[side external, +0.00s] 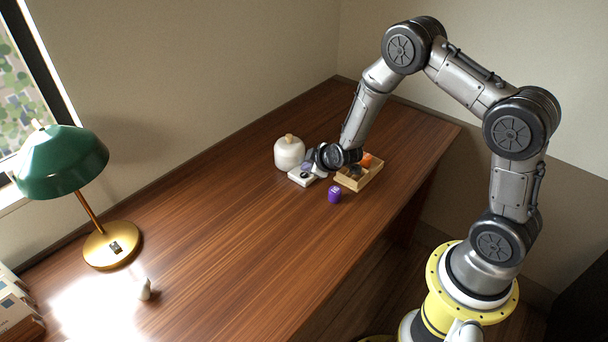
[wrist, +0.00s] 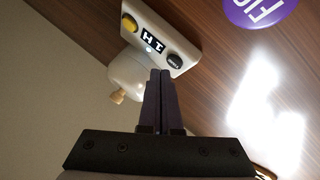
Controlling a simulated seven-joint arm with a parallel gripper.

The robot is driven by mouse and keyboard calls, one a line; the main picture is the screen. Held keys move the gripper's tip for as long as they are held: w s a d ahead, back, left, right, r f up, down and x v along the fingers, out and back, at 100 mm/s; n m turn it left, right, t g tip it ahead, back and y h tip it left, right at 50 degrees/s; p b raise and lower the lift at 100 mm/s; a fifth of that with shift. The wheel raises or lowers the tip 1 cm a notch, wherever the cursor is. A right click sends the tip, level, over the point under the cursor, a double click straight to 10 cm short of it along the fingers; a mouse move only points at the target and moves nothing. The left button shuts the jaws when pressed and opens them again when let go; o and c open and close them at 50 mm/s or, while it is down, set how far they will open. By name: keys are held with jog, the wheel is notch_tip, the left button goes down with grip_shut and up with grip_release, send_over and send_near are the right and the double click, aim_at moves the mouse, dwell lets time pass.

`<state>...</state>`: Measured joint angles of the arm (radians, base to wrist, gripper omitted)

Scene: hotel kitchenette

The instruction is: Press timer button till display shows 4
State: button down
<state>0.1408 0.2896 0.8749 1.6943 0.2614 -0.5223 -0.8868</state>
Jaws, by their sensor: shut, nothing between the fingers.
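The timer (wrist: 182,47) is a small white box in the wrist view, with a yellow button (wrist: 130,23) at one end and a dark, labelled button (wrist: 174,60) at the other. Between them, the dark display (wrist: 152,42) shows pale characters that look like an H and a 1, tilted in this view. My gripper (wrist: 160,73) is shut and empty, its tips close to the dark button. I cannot tell whether they touch it. In the side view the timer (side external: 297,181) sits on the table, partly hidden by my gripper (side external: 310,163).
A white lidded jar (side external: 289,153) stands just behind the timer. A wooden tray (side external: 370,179) with an orange item is right of it. A purple container (side external: 334,195) stands in front. A green lamp (side external: 62,165) is far left. The table's middle is clear.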

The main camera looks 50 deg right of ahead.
jog(key=shift+r, duration=2.5)
dwell(0.8)
notch_tip(320, 180, up, 4)
jog(key=shift+f, duration=0.1)
dwell(0.3)
jog(key=shift+f, duration=4.4)
jog(key=shift+f, duration=0.15)
jog(key=shift+f, duration=0.25)
